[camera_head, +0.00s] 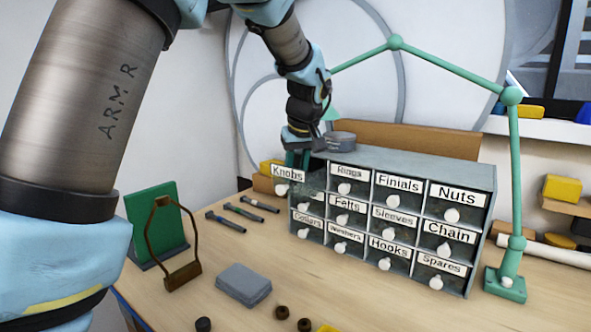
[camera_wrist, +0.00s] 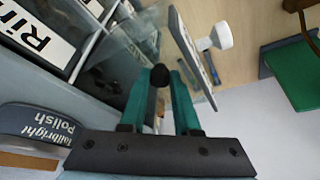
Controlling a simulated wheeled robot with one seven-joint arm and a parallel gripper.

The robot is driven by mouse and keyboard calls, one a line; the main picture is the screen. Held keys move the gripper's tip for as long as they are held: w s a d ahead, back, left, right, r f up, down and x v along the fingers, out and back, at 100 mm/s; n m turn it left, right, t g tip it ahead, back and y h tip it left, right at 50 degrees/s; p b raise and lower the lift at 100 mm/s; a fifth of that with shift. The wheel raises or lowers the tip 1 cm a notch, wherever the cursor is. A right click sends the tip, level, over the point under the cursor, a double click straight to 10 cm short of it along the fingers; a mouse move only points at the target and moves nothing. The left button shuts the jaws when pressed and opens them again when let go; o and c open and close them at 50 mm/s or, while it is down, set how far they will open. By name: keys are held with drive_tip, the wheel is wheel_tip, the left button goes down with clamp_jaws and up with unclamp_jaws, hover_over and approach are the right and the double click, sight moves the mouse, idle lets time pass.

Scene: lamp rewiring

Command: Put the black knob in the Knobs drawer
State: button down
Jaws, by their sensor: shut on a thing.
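The black knob (camera_wrist: 159,76) shows in the wrist view between the tips of my gripper's green fingers. My gripper (camera_wrist: 160,82) is shut on it. In the head view my gripper (camera_head: 298,158) points down just behind the Knobs label, at the top left of the drawer cabinet, and the knob is hidden there. The Knobs drawer (camera_head: 288,174) is pulled out, its front standing forward of the other drawers. In the wrist view its front plate (camera_wrist: 190,52) with a white pull is close beside my fingers. I cannot tell whether the knob is inside the drawer or above it.
The grey cabinet (camera_head: 425,165) has several other labelled drawers. A polish tin (camera_wrist: 38,122) stands on its top. A green lamp arm (camera_head: 515,170) rises at right. On the table are screwdrivers (camera_head: 243,212), a grey block (camera_head: 243,284), brown pieces (camera_head: 282,312) and a dark round piece (camera_head: 203,324).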

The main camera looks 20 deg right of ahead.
drive_tip(key=shift+f, duration=0.1)
drive_tip(key=c, duration=0.9)
unclamp_jaws()
drive_tip(key=b+v, duration=0.2)
drive_tip(key=v, duration=1)
